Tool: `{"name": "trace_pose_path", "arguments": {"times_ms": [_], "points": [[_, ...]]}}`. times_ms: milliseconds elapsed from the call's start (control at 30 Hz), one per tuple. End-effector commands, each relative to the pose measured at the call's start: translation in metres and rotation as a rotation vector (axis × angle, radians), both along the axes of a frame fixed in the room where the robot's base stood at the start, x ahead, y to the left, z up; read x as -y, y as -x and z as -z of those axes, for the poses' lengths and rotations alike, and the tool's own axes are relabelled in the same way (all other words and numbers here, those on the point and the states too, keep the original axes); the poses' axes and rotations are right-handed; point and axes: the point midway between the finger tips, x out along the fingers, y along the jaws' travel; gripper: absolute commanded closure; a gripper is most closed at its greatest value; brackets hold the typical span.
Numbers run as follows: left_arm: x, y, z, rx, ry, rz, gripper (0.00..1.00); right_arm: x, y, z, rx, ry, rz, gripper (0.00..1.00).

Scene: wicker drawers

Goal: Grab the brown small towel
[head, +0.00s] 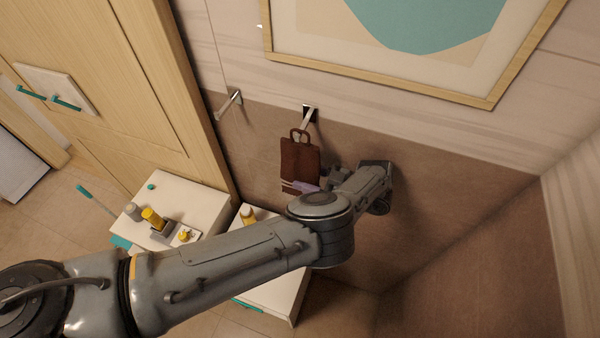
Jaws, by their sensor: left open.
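The small brown towel (300,160) hangs by a loop from a metal hook on the brown wall, in the middle of the head view. A lilac strip shows at its lower edge. My left arm comes in from the lower left and bends toward the wall. My left gripper (333,178) is just right of the towel's lower part, open, with its fingers small and partly hidden by the wrist. I cannot tell whether it touches the towel. The towel's bottom is partly hidden behind my arm. My right gripper is not in view.
A second hook (236,97), empty, is on the wall to the left. White drawer units (205,205) with bottles and small items stand below, partly behind my arm. A framed picture (480,98) hangs above. A wooden door (130,70) is at left. The wall at right is bare.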

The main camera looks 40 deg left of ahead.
Motion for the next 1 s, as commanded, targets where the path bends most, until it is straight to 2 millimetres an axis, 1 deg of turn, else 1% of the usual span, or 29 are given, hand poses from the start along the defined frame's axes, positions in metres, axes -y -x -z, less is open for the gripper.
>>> {"name": "trace_pose_path", "arguments": {"times_ms": [33, 133, 400, 467, 700, 800, 1000], "points": [[-0.0045, 0.002, -0.0029, 0.0, -0.001, 0.0, 0.43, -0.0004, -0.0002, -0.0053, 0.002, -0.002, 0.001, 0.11], [-0.0098, 0.0045, -0.0024, 0.0, 0.0, -0.001, 0.43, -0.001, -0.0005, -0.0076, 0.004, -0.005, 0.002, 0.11], [-0.0116, 0.0051, -0.0014, 0.0, 0.001, 0.0, 0.43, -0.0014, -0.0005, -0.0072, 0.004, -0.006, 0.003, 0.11], [-0.0115, 0.0051, -0.0014, 0.0, 0.001, 0.0, 0.5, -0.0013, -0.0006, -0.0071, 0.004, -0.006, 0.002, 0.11], [-0.0114, 0.0051, -0.0014, 0.0, 0.001, 0.0, 0.87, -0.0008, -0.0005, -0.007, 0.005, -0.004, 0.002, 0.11], [-0.0115, 0.005, -0.0016, 0.0, 0.001, 0.0, 1.0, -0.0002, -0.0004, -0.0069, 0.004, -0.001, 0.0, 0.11], [-0.0115, 0.005, -0.0017, 0.0, 0.001, 0.0, 1.0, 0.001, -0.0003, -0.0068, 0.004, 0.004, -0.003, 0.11]]}}
